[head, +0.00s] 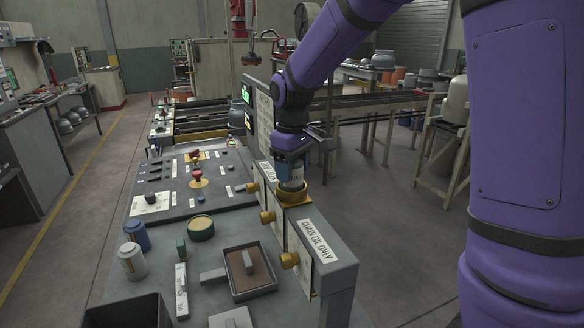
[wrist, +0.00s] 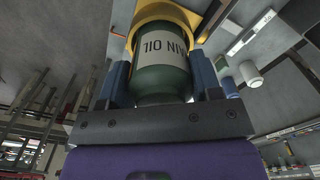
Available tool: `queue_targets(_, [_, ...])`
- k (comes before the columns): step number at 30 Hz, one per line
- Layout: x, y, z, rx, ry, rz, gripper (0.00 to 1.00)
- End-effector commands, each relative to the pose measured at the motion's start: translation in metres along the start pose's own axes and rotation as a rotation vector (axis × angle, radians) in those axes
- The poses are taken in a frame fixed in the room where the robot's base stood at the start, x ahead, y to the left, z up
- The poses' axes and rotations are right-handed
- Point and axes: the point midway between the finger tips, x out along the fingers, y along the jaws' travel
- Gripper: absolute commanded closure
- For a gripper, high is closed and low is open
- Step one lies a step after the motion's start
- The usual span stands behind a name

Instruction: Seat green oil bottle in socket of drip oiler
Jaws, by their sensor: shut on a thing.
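The green oil bottle (wrist: 162,82) has a white label reading in part "OIL" and stands about upright in my gripper. My gripper (wrist: 161,72) is shut on it, with a blue finger on each side. In the head view the bottle (head: 291,179) shows just below my gripper (head: 291,163). The gold, ring-like socket (head: 293,196) of the drip oiler is directly under the bottle, and it also shows around the bottle's far end in the wrist view (wrist: 163,13). The bottle's end appears to be within the ring; how deep it sits is hidden.
The grey oiler panel carries brass knobs (head: 289,260) and a "CHAIN OIL ONLY" label (head: 316,241). Floor right of the panel is clear.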

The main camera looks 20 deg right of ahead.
Motion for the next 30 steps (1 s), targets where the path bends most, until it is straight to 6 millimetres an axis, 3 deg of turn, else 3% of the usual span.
queue_targets(11, [0.004, 0.0, 0.0, 0.0, 0.0, 0.0, 0.69])
queue_targets(12, [0.003, 0.0, 0.0, 0.0, 0.0, 0.0, 0.33])
queue_targets(15, [0.003, 0.0, 0.0, 0.0, 0.0, 0.0, 0.16])
queue_targets(24, [0.001, 0.0, 0.0, 0.0, 0.002, 0.001, 0.16])
queue_targets(30, [-0.023, 0.0, -0.001, 0.0, 0.005, 0.001, 0.16])
